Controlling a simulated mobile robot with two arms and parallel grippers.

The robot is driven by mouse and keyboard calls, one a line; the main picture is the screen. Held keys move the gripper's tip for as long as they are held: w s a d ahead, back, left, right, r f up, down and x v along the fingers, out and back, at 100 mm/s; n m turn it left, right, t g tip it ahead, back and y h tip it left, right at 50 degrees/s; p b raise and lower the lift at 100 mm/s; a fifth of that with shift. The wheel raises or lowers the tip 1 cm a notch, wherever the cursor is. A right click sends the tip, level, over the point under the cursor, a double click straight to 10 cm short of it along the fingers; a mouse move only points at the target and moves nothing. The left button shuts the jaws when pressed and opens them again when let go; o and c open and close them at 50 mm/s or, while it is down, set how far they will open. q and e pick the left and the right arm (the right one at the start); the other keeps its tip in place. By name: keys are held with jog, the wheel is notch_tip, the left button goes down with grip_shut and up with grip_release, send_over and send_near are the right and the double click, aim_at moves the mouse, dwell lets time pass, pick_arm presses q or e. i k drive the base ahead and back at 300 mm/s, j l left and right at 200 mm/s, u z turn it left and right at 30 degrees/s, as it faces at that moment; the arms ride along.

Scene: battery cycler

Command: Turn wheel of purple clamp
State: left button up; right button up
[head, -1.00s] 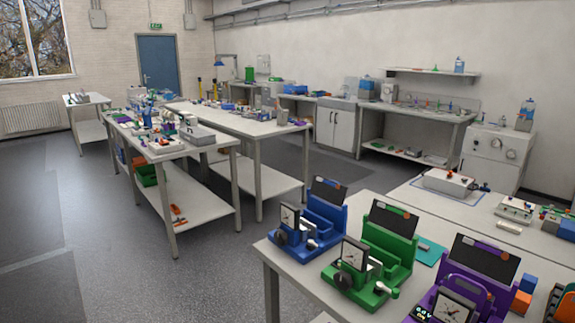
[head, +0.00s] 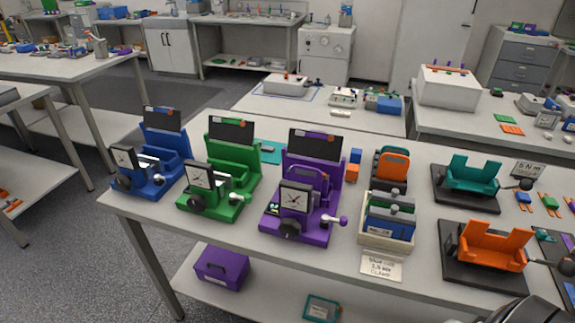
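The purple clamp (head: 312,181) stands near the front edge of the table, to the right of a green clamp and a blue clamp. It has a dark panel at its back and a dial with a needle at its front. A dark round wheel (head: 290,229) sits low below the dial. Neither gripper shows in the head view. A dark rounded shape at the bottom right edge is too cropped to tell.
The green clamp (head: 232,176) and blue clamp (head: 166,162) stand to the left. A bin of battery-like blocks (head: 388,233) stands close on the right, with a label card (head: 382,267) in front. Teal (head: 473,176) and orange (head: 492,246) fixtures stand farther right. A purple box (head: 222,267) sits on the lower shelf.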

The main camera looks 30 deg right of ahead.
aim_at(289, 228)
jog(key=i+l+z, duration=0.25)
jog(key=l, duration=0.25)
jog(key=i+l+z, duration=0.3)
jog(key=i+l, duration=0.05)
jog(key=l, duration=0.1)
